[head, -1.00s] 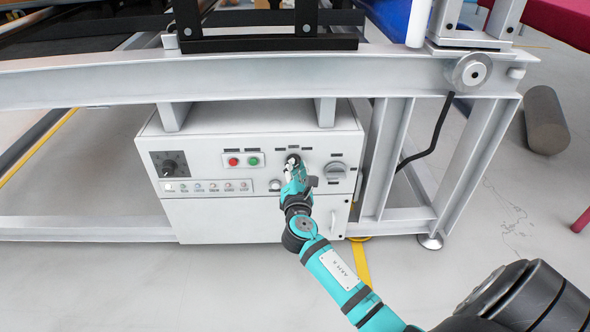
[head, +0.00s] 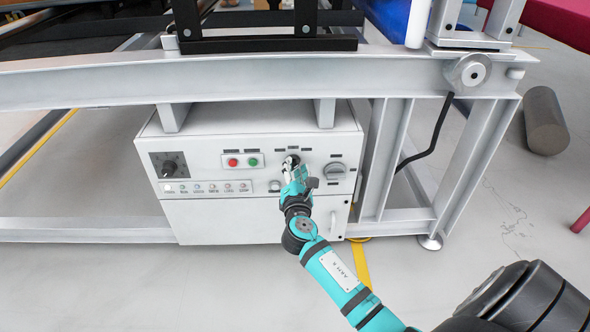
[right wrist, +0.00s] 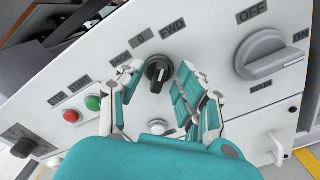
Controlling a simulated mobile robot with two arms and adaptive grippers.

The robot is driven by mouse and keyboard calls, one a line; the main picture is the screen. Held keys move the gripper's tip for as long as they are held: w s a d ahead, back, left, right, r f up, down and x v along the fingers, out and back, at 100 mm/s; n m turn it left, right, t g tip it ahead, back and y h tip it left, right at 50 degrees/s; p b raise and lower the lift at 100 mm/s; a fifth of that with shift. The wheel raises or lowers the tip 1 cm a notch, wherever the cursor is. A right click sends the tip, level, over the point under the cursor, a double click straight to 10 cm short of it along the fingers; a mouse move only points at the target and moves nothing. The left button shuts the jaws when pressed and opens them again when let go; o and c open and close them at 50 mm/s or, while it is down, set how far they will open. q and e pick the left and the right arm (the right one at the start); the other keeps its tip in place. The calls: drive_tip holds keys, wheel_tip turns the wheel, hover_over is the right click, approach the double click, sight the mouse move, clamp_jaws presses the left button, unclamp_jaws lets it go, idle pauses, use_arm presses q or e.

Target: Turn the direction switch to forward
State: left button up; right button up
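The direction switch (right wrist: 158,72) is a black knob on the white control box, with "0" and "FWD" labels above it and another label to its left. In the head view the switch (head: 291,161) is partly covered by my right gripper (head: 297,175). In the right wrist view my right gripper (right wrist: 157,84) has its teal and white fingers spread, one on each side of the knob, with gaps showing. A white line shows on the knob, but I cannot tell surely which label it points to. My left gripper is out of view.
The control box (head: 240,215) hangs under a grey frame beam (head: 230,80). A grey main switch (right wrist: 272,58) sits right of the direction switch. Red (right wrist: 71,115) and green (right wrist: 93,103) buttons are to its left. A frame leg (head: 385,160) stands close on the right.

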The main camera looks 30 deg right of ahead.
drive_tip(key=v, duration=1.2)
drive_tip(key=shift+d, duration=0.1)
